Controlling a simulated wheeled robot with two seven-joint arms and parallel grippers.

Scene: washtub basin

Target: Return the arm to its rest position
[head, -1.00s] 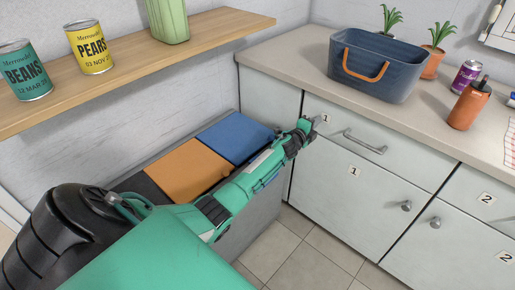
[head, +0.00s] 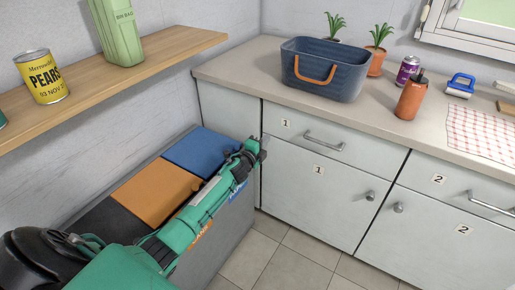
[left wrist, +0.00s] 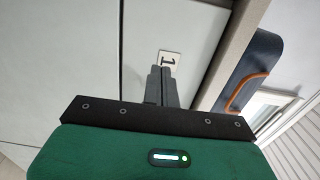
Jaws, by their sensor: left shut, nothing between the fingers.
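My left arm reaches in from the lower left of the head view, over the bin unit. Its left gripper (head: 261,145) is in front of the cabinet, left of the drawer marked 1 (head: 305,133). In the left wrist view the fingers (left wrist: 160,84) are together, with nothing between them. A label 1 (left wrist: 169,60) shows just beyond the fingertips. My right gripper is not in view.
Blue (head: 203,150), orange (head: 155,192) and black (head: 108,222) lids top the low unit beneath my arm. A wooden shelf (head: 120,77) holds a pears can (head: 42,77). The counter holds a blue washtub basin (head: 318,88) and an orange bottle (head: 411,99).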

